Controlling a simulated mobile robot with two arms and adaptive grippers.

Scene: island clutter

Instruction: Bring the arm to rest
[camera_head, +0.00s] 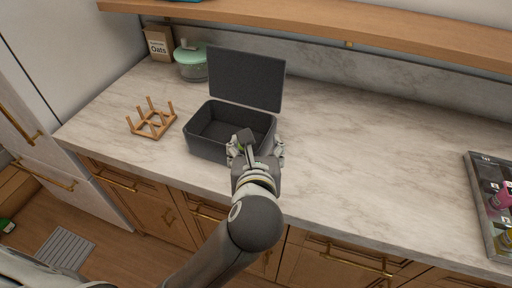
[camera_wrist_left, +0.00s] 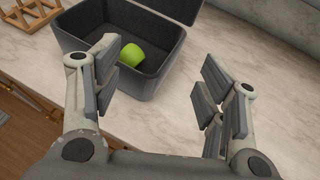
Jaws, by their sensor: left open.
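My left gripper (camera_head: 256,149) is over the counter at the front right corner of an open dark grey box (camera_head: 205,143). In the left wrist view the same gripper (camera_wrist_left: 160,92) has its fingers spread wide with nothing between them. The box (camera_wrist_left: 150,86) stands ahead of the fingers in that view. A green object (camera_wrist_left: 132,55) lies inside the box, apart from the fingers. In the head view my left gripper hides most of the box's front right part. My right gripper is not in view.
The box's lid (camera_head: 246,78) stands raised at the back. A wooden peg rack (camera_head: 152,121) is to the left. A green-lidded container (camera_head: 192,62) and an oats box (camera_head: 160,43) stand behind. A dark tray (camera_head: 478,205) is at the far right. The counter's middle right is clear.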

